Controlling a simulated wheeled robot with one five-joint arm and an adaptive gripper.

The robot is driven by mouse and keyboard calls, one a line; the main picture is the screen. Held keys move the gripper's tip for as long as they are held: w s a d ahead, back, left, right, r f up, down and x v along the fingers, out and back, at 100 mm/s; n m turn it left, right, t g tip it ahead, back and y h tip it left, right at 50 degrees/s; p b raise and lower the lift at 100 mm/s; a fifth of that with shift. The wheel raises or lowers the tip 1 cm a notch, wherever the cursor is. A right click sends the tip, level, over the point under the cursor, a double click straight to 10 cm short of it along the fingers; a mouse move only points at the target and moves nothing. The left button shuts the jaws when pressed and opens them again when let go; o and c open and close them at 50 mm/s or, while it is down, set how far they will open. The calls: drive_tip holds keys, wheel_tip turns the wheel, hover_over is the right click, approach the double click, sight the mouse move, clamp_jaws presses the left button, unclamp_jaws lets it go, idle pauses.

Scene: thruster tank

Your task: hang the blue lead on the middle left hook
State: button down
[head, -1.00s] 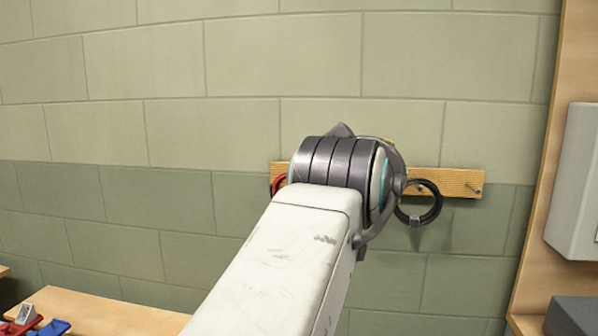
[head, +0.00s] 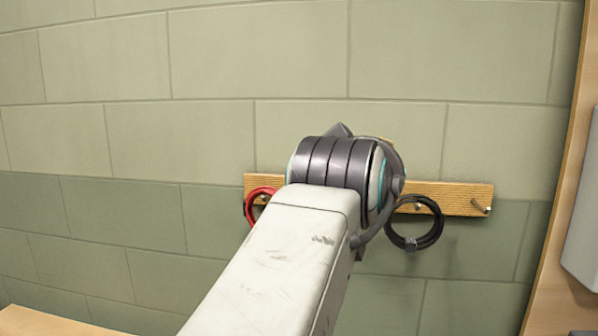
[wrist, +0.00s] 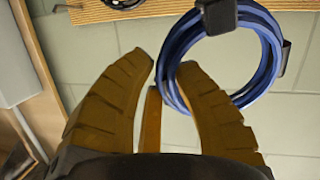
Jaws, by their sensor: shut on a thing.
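The blue lead (wrist: 172,58) is a coiled loop with dark ties in the wrist view. My gripper (wrist: 168,72) is shut on the left side of this loop, and the coil hangs out to the right. In the head view my own arm hides the gripper and the blue lead. The wooden hook board (head: 455,197) is on the wall behind my arm; its edge also shows at the top of the wrist view (wrist: 155,8). The middle left hook is hidden behind my arm.
A red lead (head: 249,207) hangs at the board's left end. A black lead (head: 436,233) hangs on a hook right of my arm. The far right hook (head: 481,207) is bare. A wooden upright (head: 556,215) and a grey box (head: 585,200) stand at the right. A bench (head: 35,322) is at lower left.

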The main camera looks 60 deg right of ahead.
drive_tip(key=shift+d+f+b, duration=0.3)
drive_tip(key=shift+d, duration=0.05)
drive_tip(key=shift+f, duration=0.3)
drive_tip(key=shift+a+f+b, duration=0.15)
drive_tip(key=shift+a+b, duration=0.15)
drive_tip(key=shift+b, duration=0.2)
drive_tip(key=shift+f+b, duration=0.35)
drive_tip(key=shift+f, duration=0.05)
wheel_tip(320, 180, down, 8)
drive_tip(key=b, duration=0.7)
drive_tip(key=shift+r+b, duration=0.15)
drive_tip(key=shift+b, duration=0.2)
drive_tip(key=shift+w+d, duration=0.15)
drive_tip(key=shift+d, duration=0.3)
